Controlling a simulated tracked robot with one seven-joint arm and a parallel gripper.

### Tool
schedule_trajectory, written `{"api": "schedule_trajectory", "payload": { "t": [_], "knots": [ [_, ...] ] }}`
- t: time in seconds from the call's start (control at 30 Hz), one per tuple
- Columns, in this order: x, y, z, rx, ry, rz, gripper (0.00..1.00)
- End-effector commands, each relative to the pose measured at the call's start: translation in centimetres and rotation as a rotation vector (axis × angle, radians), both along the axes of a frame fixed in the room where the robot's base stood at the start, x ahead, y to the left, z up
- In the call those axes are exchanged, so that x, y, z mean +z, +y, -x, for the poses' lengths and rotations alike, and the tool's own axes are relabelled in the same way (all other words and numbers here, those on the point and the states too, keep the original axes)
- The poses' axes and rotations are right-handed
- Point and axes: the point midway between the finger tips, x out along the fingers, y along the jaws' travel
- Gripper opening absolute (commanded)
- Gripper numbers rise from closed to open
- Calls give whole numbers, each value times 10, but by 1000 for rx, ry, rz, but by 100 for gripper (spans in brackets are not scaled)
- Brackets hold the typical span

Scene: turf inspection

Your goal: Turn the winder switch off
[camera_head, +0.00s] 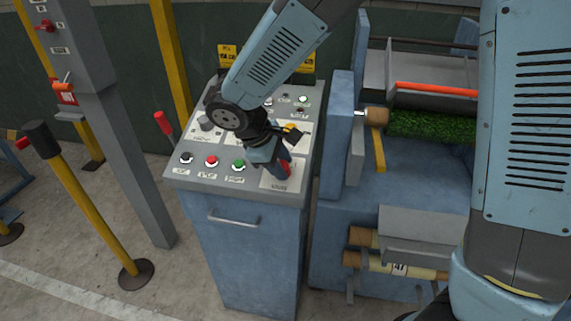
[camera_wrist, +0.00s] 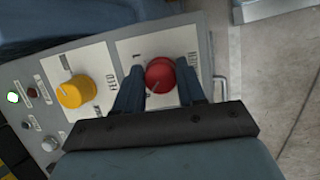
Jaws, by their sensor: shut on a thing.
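A control console with a sloped grey top panel (camera_head: 212,178) stands in the middle of the head view. A red rotary knob (camera_wrist: 160,74) sits on a pale square plate at the panel's near right corner. It partly shows in the head view (camera_head: 285,167). My gripper (camera_wrist: 159,82) points down over this knob, with one dark finger on each side, shut on it. The plate's lettering is too small to read surely, so I cannot confirm the winder label or the switch setting. A yellow knob (camera_wrist: 75,91) sits beside it on another plate, also visible in the head view (camera_head: 291,128).
Black, red and green push buttons (camera_head: 211,161) line the panel's front left. A machine with a green turf roll (camera_head: 430,124) stands close on the right. A yellow post (camera_head: 87,206) and a grey column (camera_head: 130,160) stand left. Concrete floor is open in front.

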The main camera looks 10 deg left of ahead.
Motion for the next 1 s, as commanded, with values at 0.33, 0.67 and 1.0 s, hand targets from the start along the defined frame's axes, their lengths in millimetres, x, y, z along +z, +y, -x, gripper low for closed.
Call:
{"api": "schedule_trajectory", "payload": {
  "t": [0.33, 0.67, 1.0],
  "knots": [
    [-2, 1, 2, 46, 6, 15, 9],
    [-2, 1, 3, 47, 6, 15, 42],
    [-1, 1, 1, 45, 3, 15, 65]
  ]
}}
